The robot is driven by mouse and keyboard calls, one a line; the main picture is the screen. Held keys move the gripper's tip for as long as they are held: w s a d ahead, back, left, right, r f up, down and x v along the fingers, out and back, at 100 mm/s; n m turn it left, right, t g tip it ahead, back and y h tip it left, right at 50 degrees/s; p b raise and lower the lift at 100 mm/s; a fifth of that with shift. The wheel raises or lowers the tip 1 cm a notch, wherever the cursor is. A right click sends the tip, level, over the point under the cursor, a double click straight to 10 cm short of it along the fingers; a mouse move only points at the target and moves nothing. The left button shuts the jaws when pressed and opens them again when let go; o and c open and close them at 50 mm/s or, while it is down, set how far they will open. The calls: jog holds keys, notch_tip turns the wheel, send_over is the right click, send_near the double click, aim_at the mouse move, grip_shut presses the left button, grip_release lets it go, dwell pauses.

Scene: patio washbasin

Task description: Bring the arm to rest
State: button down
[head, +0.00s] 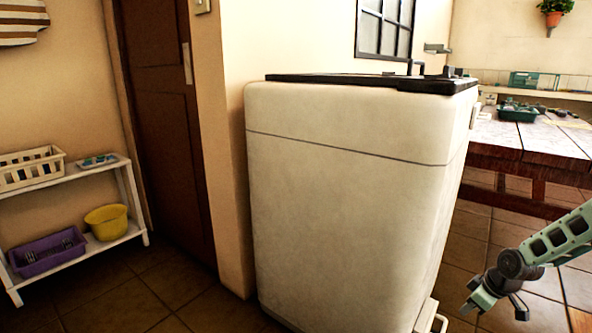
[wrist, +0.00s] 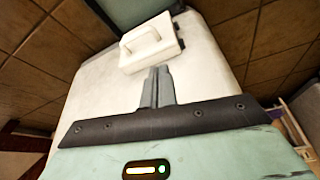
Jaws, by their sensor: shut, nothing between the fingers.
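My gripper (wrist: 157,74) is shut and empty in the wrist view, its two grey fingers pressed together. In the head view my green arm (head: 560,240) reaches in from the right edge and bends down, its end low beside the right side of a large white cabinet (head: 345,190). In the wrist view the fingers point towards a white block with a handle (wrist: 152,44) on a pale surface. I cannot tell whether the fingers touch it.
The cabinet has a black top (head: 375,82). A wooden table (head: 530,145) with a green tray (head: 518,112) stands at the back right. A white shelf (head: 110,165) with a cream basket (head: 30,167), a purple bin (head: 48,252) and a yellow bowl (head: 107,222) is at left. Tiled floor lies clear between.

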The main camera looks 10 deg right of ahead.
jog(key=s+a+r+m+g+h, duration=0.1)
jog(key=s+a+r, duration=0.1)
jog(key=a+r, duration=0.8)
jog(key=s+a+r+m+g+h, duration=0.1)
jog(key=s+a+r+m, duration=0.15)
jog(key=a+r, duration=0.7)
jog(key=s+a+r+n+g, duration=0.1)
jog(key=s+a+r+n, duration=0.25)
jog(key=s+a, duration=0.8)
jog(key=s+a+r+n+g, duration=0.15)
jog(key=s+a+r, duration=0.35)
jog(key=s+a, duration=0.65)
notch_tip(320, 180, up, 33)
jog(key=w+a+p, duration=0.2)
jog(key=p, duration=3)
jog(key=shift+a+n+t+y+p, duration=0.3)
jog(key=shift+a+n+t+p, duration=0.05)
jog(key=shift+p, duration=0.05)
